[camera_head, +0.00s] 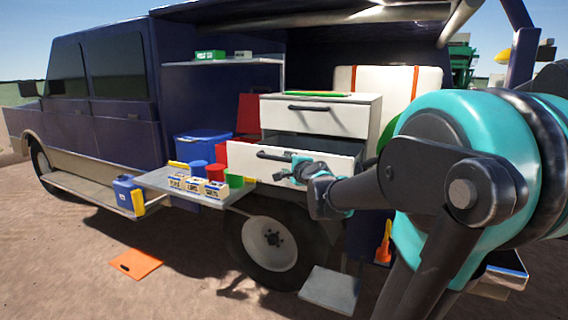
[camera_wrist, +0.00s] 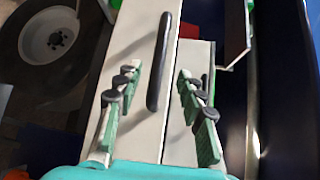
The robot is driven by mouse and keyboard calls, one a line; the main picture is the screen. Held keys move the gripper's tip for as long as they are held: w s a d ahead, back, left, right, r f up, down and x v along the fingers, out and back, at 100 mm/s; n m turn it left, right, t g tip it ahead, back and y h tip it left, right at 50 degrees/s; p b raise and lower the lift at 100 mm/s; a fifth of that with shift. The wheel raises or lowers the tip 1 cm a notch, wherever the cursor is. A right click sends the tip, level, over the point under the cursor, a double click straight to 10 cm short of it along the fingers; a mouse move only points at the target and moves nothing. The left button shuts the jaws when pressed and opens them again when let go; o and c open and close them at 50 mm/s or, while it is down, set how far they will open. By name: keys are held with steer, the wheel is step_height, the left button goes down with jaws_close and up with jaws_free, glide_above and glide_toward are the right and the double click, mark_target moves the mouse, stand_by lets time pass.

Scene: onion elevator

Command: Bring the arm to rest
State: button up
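My gripper (camera_head: 292,170) is in front of the open lower drawer (camera_head: 330,155) of a white cabinet in the vehicle's side. My arm reaches to it from the right. In the wrist view, the two green-padded fingers of my gripper (camera_wrist: 157,74) are spread apart with nothing held between them. A black drawer handle (camera_wrist: 165,50) lies ahead, between the fingertips in the picture. I cannot tell whether a finger touches it. Part of the lower drawer front is hidden behind my gripper and arm.
The upper drawer (camera_head: 345,117) is shut. A side shelf (camera_head: 165,183) with boxes and cans stands left of my gripper. A blue container (camera_head: 196,146) sits behind it. A wheel (camera_head: 268,243) and a grey step (camera_head: 330,289) are below. An orange mat (camera_head: 135,264) lies on open ground.

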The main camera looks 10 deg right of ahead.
steer(key=shift+s+d, duration=0.1)
steer(key=shift+s, duration=0.3)
steer(key=s+a+f+n+g+y, duration=0.1)
steer(key=s+a+f+n+g, duration=0.15)
steer(key=s+f+n, duration=0.45)
steer(key=s+a+f+n+g, duration=0.2)
steer(key=s+f+n+g, duration=0.15)
steer(key=f, duration=0.55)
steer(key=s+d+f+n+g+h, duration=0.2)
steer(key=s+d+f+n+g, duration=0.1)
steer(key=s+f, duration=0.5)
steer(key=s+d+f+n+g+h, duration=0.1)
steer(key=s+d+f+n+g, duration=0.2)
steer(key=s+f, duration=0.5)
steer(key=s+n, duration=0.1)
steer(key=s, duration=0.2)
steer(key=shift+s+d+h, duration=0.15)
steer(key=shift+d+h, duration=0.15)
steer(key=shift+h, duration=0.1)
steer(key=shift+r, duration=0.1)
steer(key=shift+c, duration=0.6)
